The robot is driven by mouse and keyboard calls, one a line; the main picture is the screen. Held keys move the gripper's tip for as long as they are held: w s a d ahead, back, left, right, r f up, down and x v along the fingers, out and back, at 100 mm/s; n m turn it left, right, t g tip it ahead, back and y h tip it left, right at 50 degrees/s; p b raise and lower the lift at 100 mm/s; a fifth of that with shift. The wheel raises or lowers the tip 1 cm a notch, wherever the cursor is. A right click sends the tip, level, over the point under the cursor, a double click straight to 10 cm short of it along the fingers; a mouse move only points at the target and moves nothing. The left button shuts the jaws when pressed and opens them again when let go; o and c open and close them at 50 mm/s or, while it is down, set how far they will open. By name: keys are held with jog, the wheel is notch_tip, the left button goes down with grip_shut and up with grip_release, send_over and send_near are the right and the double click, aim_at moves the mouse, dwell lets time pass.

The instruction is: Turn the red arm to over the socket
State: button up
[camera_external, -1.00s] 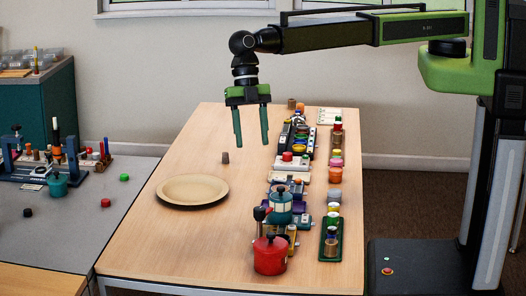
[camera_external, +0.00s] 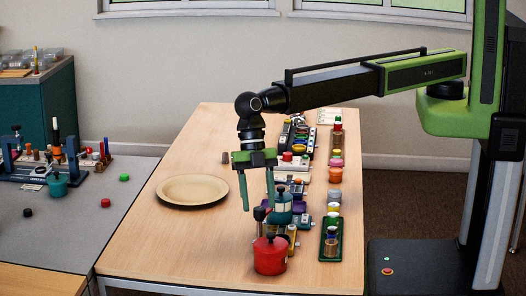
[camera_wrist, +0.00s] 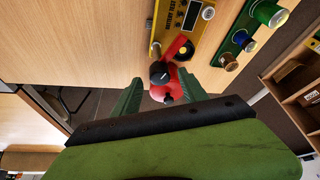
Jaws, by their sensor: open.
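In the wrist view, a red arm (camera_wrist: 173,76) with a black knob (camera_wrist: 159,72) lies between the two green fingers of my gripper (camera_wrist: 160,92). It is beside a yellow panel (camera_wrist: 174,28) with a dark, red-edged round part (camera_wrist: 186,50), which may be the socket; I cannot tell for sure. In the outside view, my gripper (camera_external: 258,210) points down, open, with its fingertips at either side of the dark knob (camera_external: 259,213). I see no contact. The red arm under the knob is too small to make out there.
A red pot (camera_external: 270,257) stands just in front of the gripper, and a teal pot (camera_external: 280,208) is close at its right. A green tray (camera_external: 331,226) with spools lies further right. A round plate (camera_external: 192,190) is at the left, with bare table around it.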

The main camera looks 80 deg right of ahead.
jog(key=shift+s+a+f, duration=0.1)
jog(key=shift+a+f, duration=0.15)
jog(key=shift+f, duration=0.4)
jog(key=shift+r, duration=0.1)
grip_shut()
